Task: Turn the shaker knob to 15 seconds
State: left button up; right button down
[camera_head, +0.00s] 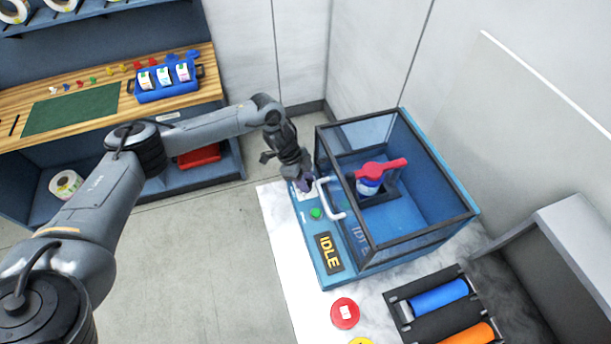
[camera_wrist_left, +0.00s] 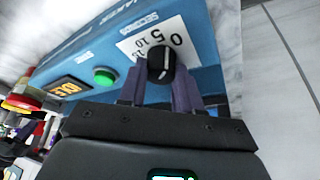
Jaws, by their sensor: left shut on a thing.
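The shaker (camera_head: 335,255) is a blue machine with a black-framed clear cover and a white handle. Its black knob (camera_wrist_left: 161,64) sits on a white dial plate (camera_wrist_left: 172,32) marked 0, 5, 10 and a partly covered number, under the word SECONDS. A pale line on the knob points roughly up toward the 5; the exact setting is hard to tell. My left gripper (camera_head: 304,184) is at the far left end of the front panel. In the wrist view its fingers (camera_wrist_left: 158,88) are shut on the knob, one on each side. My right gripper is not in view.
A green button (camera_head: 316,213) and a display reading IDLE (camera_head: 328,253) share the panel. Inside the cover, a red clamp (camera_head: 382,168) sits over a jar. A red round object (camera_head: 345,313) and a roller unit (camera_head: 440,300) are nearby. A workbench (camera_head: 110,85) stands behind left.

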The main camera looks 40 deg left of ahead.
pick_arm(q)
jog(key=n+t+y+p, duration=0.1)
jog(key=n+p, duration=0.3)
jog(key=p, duration=0.1)
jog(key=n+t+y+p, duration=0.1)
jog(key=n+p, duration=0.3)
jog(key=p, duration=0.2)
jog(key=n+y+p, duration=0.1)
jog(key=n+p, duration=0.2)
jog(key=p, duration=0.2)
jog(key=shift+s+d+r+n+t, duration=0.2)
jog(key=shift+d+r+n+t, duration=0.1)
jog(key=shift+n+t, duration=0.1)
jog(key=shift+f+n+y+p, duration=0.15)
jog(key=shift+n+y+p, duration=0.45)
jog(key=shift+n+p, duration=0.55)
jog(key=shift+n+y+p, duration=0.4)
jog(key=shift+n, duration=0.45)
jog(key=shift+w+f, duration=0.1)
jog(key=o, duration=0.8)
jog(key=shift+c, duration=0.2)
